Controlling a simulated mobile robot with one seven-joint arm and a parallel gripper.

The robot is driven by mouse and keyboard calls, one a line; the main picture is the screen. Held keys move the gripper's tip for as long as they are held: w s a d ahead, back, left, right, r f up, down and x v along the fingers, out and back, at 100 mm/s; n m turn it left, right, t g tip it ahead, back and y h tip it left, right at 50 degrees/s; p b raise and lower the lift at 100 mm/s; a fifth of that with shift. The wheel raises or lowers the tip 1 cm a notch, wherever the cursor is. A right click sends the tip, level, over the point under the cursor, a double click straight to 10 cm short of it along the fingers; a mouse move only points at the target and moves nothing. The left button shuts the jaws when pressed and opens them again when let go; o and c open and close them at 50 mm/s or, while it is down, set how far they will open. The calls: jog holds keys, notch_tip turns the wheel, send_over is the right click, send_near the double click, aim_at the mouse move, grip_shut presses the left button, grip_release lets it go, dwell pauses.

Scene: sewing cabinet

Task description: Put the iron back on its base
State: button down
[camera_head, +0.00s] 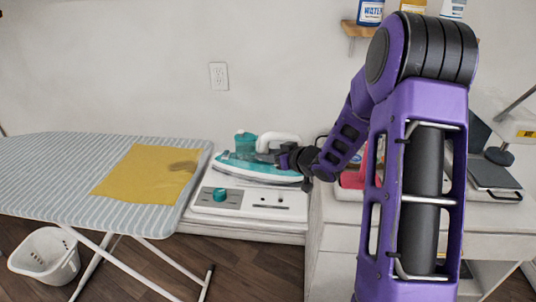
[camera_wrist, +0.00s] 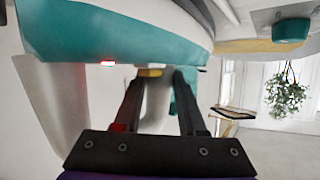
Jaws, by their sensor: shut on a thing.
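The iron (camera_head: 258,168), teal and white with a white handle, is at the base (camera_head: 250,208), a white unit with a teal knob and small controls on its front. The iron lies roughly level over the top of the base; whether it touches the base I cannot tell. My gripper (camera_head: 275,156) reaches in from the right and is shut on the iron near its handle. In the wrist view the iron's teal and white body (camera_wrist: 120,35) fills the top, and the two fingers of my gripper (camera_wrist: 160,95) reach up to it. The exact grip is partly hidden.
A striped ironing board (camera_head: 60,185) with a yellow cloth (camera_head: 150,173) stands at the left, a white basket (camera_head: 45,254) below it. A white cabinet (camera_head: 335,225) is at the right. Bottles stand on a wall shelf (camera_head: 356,30) above. My arm hides part of the right side.

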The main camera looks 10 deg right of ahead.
jog(key=shift+w+f, duration=0.1)
jog(key=shift+f, duration=0.05)
jog(key=shift+c, duration=2)
grip_release()
jog(key=shift+s+f, duration=0.2)
jog(key=shift+f, duration=0.1)
jog(key=p+v, duration=0.2)
jog(key=v, duration=1.5)
jog(key=shift+r, duration=0.35)
